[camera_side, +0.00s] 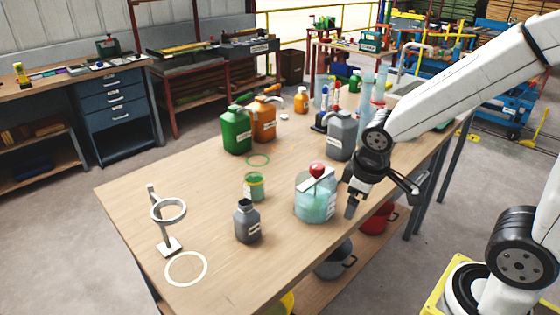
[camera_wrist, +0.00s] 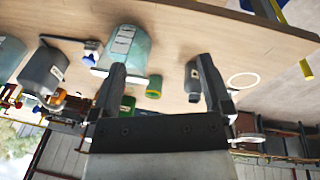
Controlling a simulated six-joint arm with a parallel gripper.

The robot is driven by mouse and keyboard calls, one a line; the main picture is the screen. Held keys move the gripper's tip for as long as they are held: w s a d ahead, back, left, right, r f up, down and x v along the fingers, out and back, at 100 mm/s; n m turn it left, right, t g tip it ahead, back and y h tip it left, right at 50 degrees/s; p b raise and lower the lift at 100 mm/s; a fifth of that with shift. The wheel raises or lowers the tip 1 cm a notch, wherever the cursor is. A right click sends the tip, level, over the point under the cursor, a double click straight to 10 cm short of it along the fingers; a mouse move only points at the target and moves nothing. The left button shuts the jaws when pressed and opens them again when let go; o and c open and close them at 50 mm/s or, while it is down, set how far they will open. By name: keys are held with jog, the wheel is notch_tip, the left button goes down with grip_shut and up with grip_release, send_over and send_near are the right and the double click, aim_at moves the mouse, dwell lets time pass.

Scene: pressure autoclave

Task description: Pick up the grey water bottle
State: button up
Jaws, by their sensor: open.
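Two grey containers stand upright on the table, and their labels are too small to read. The small grey bottle (camera_side: 247,224) stands at the front, left of the glass pot; it also shows near the right finger in the wrist view (camera_wrist: 192,80). The larger grey jug (camera_side: 341,135) stands farther back, behind my arm's wrist; it shows at left in the wrist view (camera_wrist: 44,68). My gripper (camera_side: 380,197) is open and empty above the table's right side, right of the pot. Its two fingers also show in the wrist view (camera_wrist: 163,68), apart from both grey containers.
The glass pot (camera_side: 316,203) with a red knob stands between my gripper and the small bottle. A green cup (camera_side: 254,187), green jug (camera_side: 237,132), orange jug (camera_side: 263,121) and ring stand (camera_side: 168,211) are also on the wooden table (camera_side: 135,190). The front-left tabletop has free room.

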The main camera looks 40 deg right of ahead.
jog(key=d+n+h, duration=0.1)
jog(key=n, duration=0.1)
jog(key=n+t+y, duration=0.3)
jog(key=n+t, duration=0.8)
jog(key=n, duration=2)
send_over(254, 231)
jog(key=s, duration=0.5)
jog(key=shift+h, duration=0.3)
notch_tip(254, 231, down, 14)
jog(key=shift+s+f, duration=0.1)
jog(key=shift+f, duration=0.55)
